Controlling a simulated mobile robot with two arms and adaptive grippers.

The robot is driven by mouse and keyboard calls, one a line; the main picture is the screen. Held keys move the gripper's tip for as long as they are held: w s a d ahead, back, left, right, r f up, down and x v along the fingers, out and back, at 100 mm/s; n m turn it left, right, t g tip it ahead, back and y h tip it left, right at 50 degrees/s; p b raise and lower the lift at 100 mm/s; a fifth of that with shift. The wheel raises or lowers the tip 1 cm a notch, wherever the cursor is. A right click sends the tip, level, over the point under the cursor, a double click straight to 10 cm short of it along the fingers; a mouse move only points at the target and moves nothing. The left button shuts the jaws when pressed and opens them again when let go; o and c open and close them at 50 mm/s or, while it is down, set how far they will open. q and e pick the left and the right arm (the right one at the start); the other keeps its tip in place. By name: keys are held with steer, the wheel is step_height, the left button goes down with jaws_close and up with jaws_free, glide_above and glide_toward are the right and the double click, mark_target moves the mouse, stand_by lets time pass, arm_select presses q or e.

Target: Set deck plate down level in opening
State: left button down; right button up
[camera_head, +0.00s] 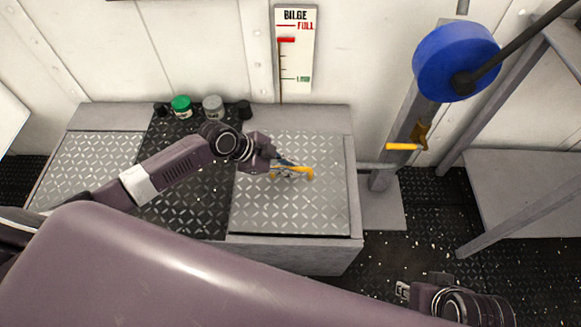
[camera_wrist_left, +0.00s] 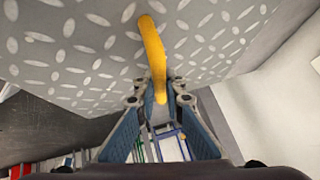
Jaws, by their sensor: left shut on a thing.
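The deck plate (camera_head: 300,210) is a light grey tread plate at the right of the raised deck. It has a yellow handle (camera_head: 297,172). My left gripper (camera_head: 290,170) is shut on this handle. In the left wrist view, the fingers (camera_wrist_left: 160,92) close around the yellow handle (camera_wrist_left: 151,45), with the plate's patterned face (camera_wrist_left: 70,45) beyond. The plate lies over the right part of the deck, inside a grey rim (camera_head: 352,190). The opening under it is hidden, and I cannot tell if the plate is level or seated. My right gripper (camera_head: 403,290) is at the lower right, away from the plate; its jaws are unclear.
A dark patterned section (camera_head: 185,205) lies left of the plate, then another light plate (camera_head: 90,165). A green-lidded jar (camera_head: 181,106), a grey-lidded jar (camera_head: 213,107) and small dark items stand at the back edge. A blue wheel (camera_head: 452,62) on a post stands right.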

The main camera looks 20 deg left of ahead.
arm_select(q)
steer(key=shift+w+f+b, duration=0.1)
steer(key=shift+f+b, duration=0.6)
steer(key=shift+f, duration=0.05)
steer(key=c, duration=1.9)
jaws_free()
steer(key=shift+c, duration=0.2)
steer(key=shift+s+f, duration=0.2)
steer(key=v, duration=1.2)
steer(key=shift+w+r, duration=0.1)
steer(key=shift+w, duration=0.05)
